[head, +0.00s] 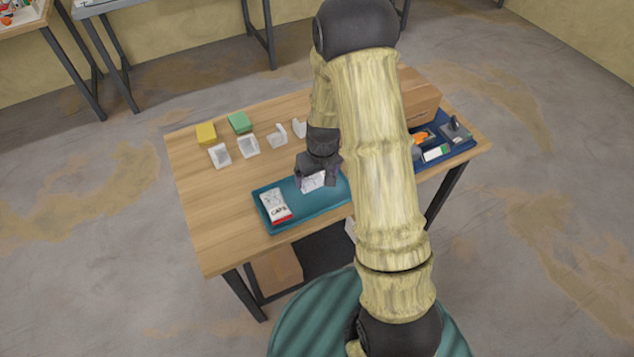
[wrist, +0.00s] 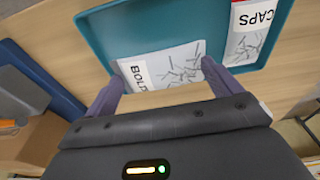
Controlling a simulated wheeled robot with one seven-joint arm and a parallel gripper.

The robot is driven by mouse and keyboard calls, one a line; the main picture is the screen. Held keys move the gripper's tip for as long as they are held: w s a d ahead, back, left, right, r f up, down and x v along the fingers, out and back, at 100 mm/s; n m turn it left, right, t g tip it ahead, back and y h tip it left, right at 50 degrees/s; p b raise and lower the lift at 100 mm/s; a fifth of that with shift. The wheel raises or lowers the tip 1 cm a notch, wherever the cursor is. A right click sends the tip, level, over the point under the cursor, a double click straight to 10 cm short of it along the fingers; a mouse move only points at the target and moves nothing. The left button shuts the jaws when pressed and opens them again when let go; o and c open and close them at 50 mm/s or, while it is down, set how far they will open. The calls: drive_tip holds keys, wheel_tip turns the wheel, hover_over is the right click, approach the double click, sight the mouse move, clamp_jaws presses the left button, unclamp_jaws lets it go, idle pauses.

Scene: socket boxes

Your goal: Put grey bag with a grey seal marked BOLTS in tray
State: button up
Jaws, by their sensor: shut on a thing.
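My gripper (head: 318,177) is over the teal tray (head: 287,226) on the wooden table. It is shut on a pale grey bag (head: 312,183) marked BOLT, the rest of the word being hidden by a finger. In the wrist view the bag (wrist: 165,66) shows printed bolts and lies between my two fingers, over the tray (wrist: 110,15). I cannot tell whether the bag touches the tray floor. A white bag marked CAPS with a red band (head: 275,205) lies in the left part of the tray; it also shows in the wrist view (wrist: 247,42).
Several small white open boxes (head: 249,146), a yellow block (head: 206,133) and a green block (head: 239,122) stand behind the tray. A blue tray (head: 462,146) with tools and a cardboard box (head: 417,101) are at the right. The table's left front is clear.

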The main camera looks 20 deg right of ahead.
sight(319, 178)
wheel_tip(319, 178, down, 4)
drive_tip(key=shift+r, duration=0.2)
drive_tip(key=shift+w+f, duration=0.1)
drive_tip(key=shift+f, duration=0.2)
drive_tip(key=shift+d, duration=0.1)
drive_tip(key=shift+s+f, duration=0.1)
drive_tip(key=shift+s, duration=0.1)
drive_tip(key=o, duration=0.8)
drive_tip(key=shift+c, duration=0.2)
